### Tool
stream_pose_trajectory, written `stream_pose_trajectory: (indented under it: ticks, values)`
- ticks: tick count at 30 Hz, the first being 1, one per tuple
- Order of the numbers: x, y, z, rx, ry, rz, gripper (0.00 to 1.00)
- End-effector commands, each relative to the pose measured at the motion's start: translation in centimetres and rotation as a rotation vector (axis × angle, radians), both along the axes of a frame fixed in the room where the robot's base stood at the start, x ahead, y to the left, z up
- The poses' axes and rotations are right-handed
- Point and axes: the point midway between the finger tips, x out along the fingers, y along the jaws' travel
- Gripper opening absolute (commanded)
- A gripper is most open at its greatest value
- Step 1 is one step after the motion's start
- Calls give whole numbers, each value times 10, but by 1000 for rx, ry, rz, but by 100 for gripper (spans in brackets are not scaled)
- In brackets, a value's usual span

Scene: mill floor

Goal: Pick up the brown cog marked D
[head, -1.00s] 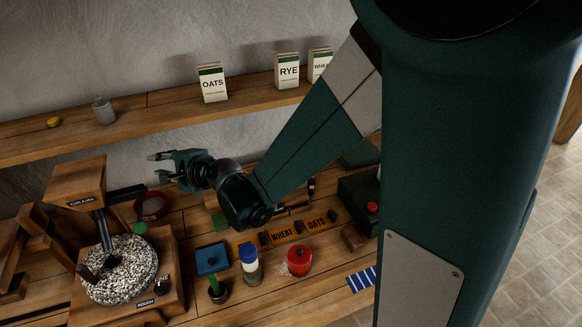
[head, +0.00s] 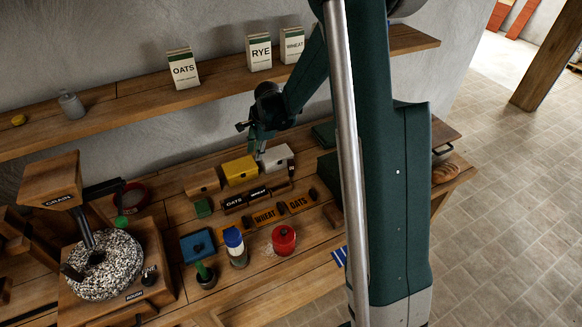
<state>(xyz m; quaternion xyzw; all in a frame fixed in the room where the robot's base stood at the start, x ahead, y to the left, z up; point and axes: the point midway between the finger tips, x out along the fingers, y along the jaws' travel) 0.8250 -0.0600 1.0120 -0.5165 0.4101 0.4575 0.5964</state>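I cannot make out a brown cog marked D in the head view; any letter on the small parts is too small to read. My gripper (head: 259,152) points down at the back of the bench, above or just behind the gap between a yellow box (head: 240,170) and a white box (head: 275,157). Its fingers are small and dark, and I cannot tell how far apart they are. No held thing shows.
A rack labelled WHEAT and OATS (head: 268,217) with dark knobs lies in front of the boxes. A red pot (head: 284,240), a blue-lidded jar (head: 235,247), a blue box (head: 197,245) and the grain mill (head: 103,265) stand nearer. The shelf (head: 120,112) runs behind.

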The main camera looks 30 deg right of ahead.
Motion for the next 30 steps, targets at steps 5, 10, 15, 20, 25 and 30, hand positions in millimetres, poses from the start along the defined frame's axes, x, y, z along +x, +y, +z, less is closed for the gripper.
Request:
stream_pose_trajectory:
  ticks: [5,10,15,20,25,30]
  values:
    - [-21,-79,-13,-60,148,-99,22]
    - [-38,-120,-17,-92,233,-158,22]
    - [-43,-132,-18,-102,260,-177,22]
    - [-43,-132,-18,-102,260,-177,22]
    - [-43,-131,-19,-102,260,-176,22]
    - [-43,-131,-28,-101,259,-176,22]
